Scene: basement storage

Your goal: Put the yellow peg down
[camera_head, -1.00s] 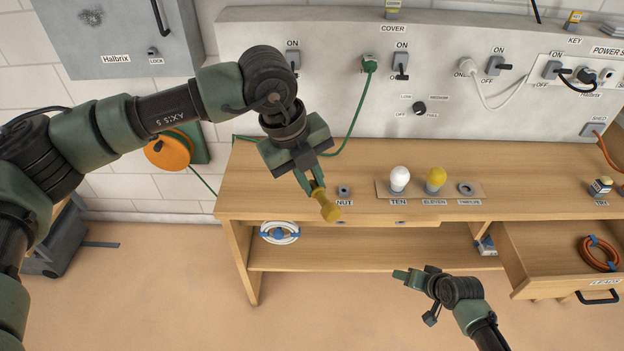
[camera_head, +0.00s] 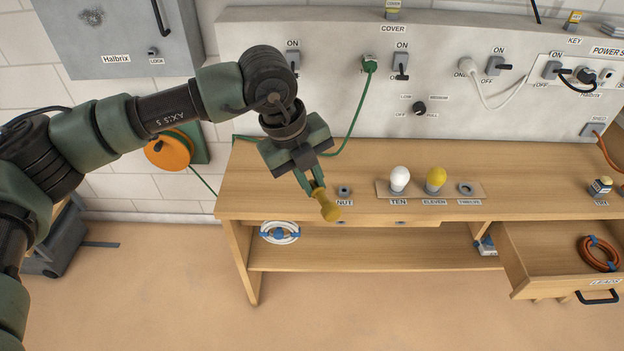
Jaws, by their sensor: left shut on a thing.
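The yellow peg (camera_head: 327,207) is in my left gripper (camera_head: 314,186), which is shut on its upper end. The peg tilts down to the right and its wide end points toward the front edge of the bench. Whether it touches the bench (camera_head: 290,175) is hard to tell. My right gripper is not in view.
A small grey nut (camera_head: 344,191) sits close to the right of the held peg. A grey ring (camera_head: 466,188) lies on the mat further right. An open drawer (camera_head: 521,266) with an orange cable coil (camera_head: 599,254) juts out at the right. The bench's left part is clear.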

